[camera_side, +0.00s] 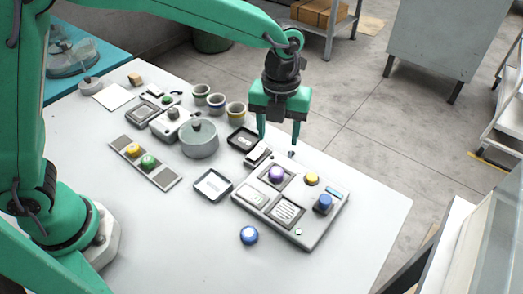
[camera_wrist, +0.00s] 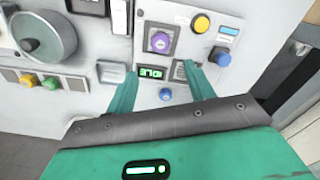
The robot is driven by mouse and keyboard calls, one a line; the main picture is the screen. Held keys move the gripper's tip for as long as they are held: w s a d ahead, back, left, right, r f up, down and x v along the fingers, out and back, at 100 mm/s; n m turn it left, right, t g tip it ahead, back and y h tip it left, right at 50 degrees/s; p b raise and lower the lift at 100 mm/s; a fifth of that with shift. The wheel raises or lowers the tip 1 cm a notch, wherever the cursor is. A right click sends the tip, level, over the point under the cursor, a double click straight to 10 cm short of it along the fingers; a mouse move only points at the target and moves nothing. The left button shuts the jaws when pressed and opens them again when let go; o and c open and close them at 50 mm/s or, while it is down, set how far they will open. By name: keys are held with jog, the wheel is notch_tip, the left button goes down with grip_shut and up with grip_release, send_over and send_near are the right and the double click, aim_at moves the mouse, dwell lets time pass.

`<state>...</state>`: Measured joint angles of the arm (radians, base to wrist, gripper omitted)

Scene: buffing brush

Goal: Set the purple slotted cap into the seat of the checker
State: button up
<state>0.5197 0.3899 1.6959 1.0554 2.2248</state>
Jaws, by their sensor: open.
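The purple cap (camera_side: 276,173) sits in a dark-framed square on the grey panel unit (camera_side: 318,235), which I take to be the checker. In the wrist view the purple cap (camera_wrist: 159,42) shows a pale mark on its top, within the dark square. I cannot tell whether it is fully down in a seat. My gripper (camera_side: 278,140) is open and empty above the back of the panel, apart from the cap. In the wrist view its two fingers (camera_wrist: 160,68) are spread, with the cap beyond their tips.
The panel also bears a yellow cap (camera_side: 312,178), a blue knob (camera_side: 323,203) and a lit green display (camera_wrist: 152,72). A loose blue cap (camera_side: 249,235) lies in front. A grey round pot (camera_side: 199,140) and several cups stand left. The table's front right is clear.

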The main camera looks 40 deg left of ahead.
jog(key=s+a+r+n+t, duration=0.1)
jog(key=s+a+r+n, duration=0.35)
jog(key=a+n, duration=0.3)
jog(key=s+a+r+n+t, duration=0.25)
jog(key=a+r+n, duration=0.25)
jog(key=a+n, duration=0.25)
jog(key=s+a+n+t, duration=0.2)
jog(key=s+a+n, duration=0.6)
jog(key=n, duration=0.8)
jog(key=s, duration=0.3)
jog(key=shift+r, duration=0.2)
